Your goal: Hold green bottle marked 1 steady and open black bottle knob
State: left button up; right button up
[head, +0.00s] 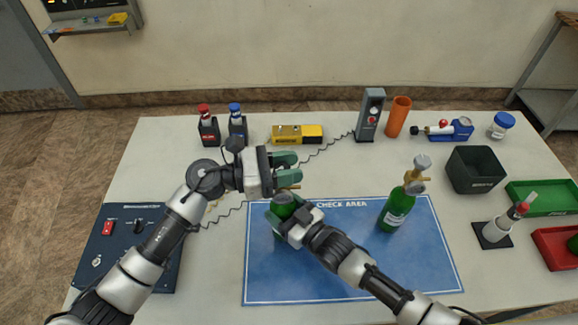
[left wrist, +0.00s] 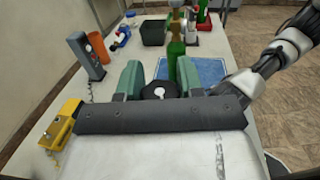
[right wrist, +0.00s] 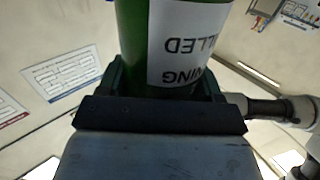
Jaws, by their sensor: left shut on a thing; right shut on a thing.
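A green bottle (head: 281,212) stands on the left part of the blue check-area mat (head: 345,285). My right gripper (head: 284,222) is shut around its body. In the right wrist view the green bottle (right wrist: 133,40) fills the jaws, with part of a white label showing upside down; I cannot see a number 1. My left gripper (head: 288,172) is above the bottle. In the left wrist view its green fingers are shut on the black knob (left wrist: 160,90), which bears a white mark. In the head view the knob is hidden by the left gripper.
Another green bottle (head: 394,215) with a brass fitting stands on the mat's right part. A dark bin (head: 474,170), orange cup (head: 398,116) and grey meter (head: 370,116) stand behind. A dark switch panel (head: 118,220) is at left. The mat's front is clear.

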pick_arm(q)
jog(key=shift+f+n+t, duration=0.1)
jog(key=shift+n+t, duration=0.3)
jog(key=shift+t, duration=0.2)
jog(key=shift+w, duration=0.1)
jog(key=o, duration=0.9)
jog(key=shift+o, duration=0.2)
jog(key=v, duration=1.2)
jog(key=shift+r, duration=0.25)
